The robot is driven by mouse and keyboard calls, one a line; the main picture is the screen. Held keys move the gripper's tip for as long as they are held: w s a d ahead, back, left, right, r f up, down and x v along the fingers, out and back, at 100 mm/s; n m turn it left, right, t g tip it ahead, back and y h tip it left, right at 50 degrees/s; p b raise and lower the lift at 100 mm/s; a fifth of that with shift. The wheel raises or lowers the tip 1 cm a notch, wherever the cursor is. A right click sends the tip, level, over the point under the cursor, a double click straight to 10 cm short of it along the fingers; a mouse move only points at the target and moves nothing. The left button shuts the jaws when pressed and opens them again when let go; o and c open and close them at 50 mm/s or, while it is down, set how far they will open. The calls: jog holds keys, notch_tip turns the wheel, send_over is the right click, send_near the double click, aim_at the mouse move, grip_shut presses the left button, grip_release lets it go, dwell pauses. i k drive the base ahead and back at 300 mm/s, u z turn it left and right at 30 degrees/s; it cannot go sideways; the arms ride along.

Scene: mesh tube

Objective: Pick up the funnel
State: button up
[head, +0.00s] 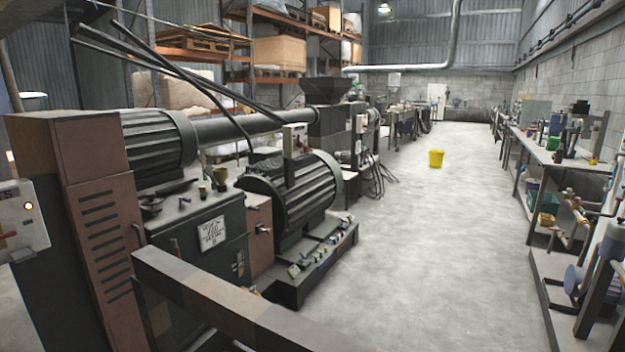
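I cannot make out a loose funnel for certain. A small dark dish-like thing (150,204) lies on top of the green machine cabinet in the head view, and small cup-like things (220,177) stand to its right; their exact shapes are unclear. A large dark funnel-shaped hopper (333,91) sits on the machine line farther back. My gripper is not in view.
Large machines with ribbed motors (300,198) fill the left side. A brown beam (220,300) crosses the near foreground. A cluttered workbench (560,152) runs along the right wall.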

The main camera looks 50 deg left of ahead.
aim_at(220, 174)
jog(key=u, duration=1.35)
jog(key=i, duration=1.7)
jog(key=z, duration=0.5)
jog(key=i, duration=1.35)
jog(key=u, duration=1.1)
jog(key=i, duration=0.95)
jog(key=u, duration=1.2)
jog(key=i, duration=0.25)
jog(key=u, duration=0.05)
